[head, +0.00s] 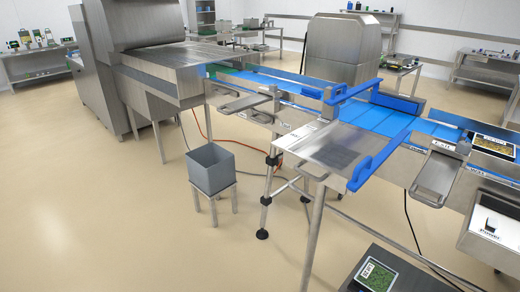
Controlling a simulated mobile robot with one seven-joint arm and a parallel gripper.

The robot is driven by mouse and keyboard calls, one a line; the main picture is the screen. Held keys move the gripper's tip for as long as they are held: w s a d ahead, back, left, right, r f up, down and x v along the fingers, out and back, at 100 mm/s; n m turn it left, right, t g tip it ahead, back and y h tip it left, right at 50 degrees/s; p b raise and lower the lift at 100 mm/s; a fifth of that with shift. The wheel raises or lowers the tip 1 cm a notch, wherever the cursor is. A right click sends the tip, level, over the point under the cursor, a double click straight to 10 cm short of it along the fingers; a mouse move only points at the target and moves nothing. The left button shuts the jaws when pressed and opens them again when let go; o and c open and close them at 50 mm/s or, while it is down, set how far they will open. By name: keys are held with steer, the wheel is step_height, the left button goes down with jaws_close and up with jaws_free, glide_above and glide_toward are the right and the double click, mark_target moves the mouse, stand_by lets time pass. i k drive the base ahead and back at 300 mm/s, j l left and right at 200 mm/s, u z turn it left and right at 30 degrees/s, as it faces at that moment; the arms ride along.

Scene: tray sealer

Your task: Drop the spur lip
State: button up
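A steel side deck (340,143) joins the near side of the blue conveyor belt (390,120). A blue rail (376,164) runs along the deck's right side, and a raised blue bar (354,90) stands at its belt end. A steel flap or chute (438,176) with a small label slopes down from the conveyor's near side to the right. A similar steel plate (243,103) sticks out on the left. None is clearly marked as the spur lip, so I cannot tell which part it is. My gripper is not in view.
A grey bin (211,168) stands on a small stand left of the deck. The large steel machine (130,50) is at the back left. A green-filled tray (376,274) lies on a low dark surface at the front. Cables cross the floor; the left floor is clear.

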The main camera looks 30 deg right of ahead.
mark_target(317, 173)
steer(key=z, duration=0.4)
steer(key=j+z, duration=0.15)
steer(key=z, duration=0.3)
steer(key=j+z, duration=0.1)
steer(key=z, duration=0.3)
steer(key=j+z, duration=0.1)
steer(key=z, duration=0.35)
steer(key=i, duration=0.1)
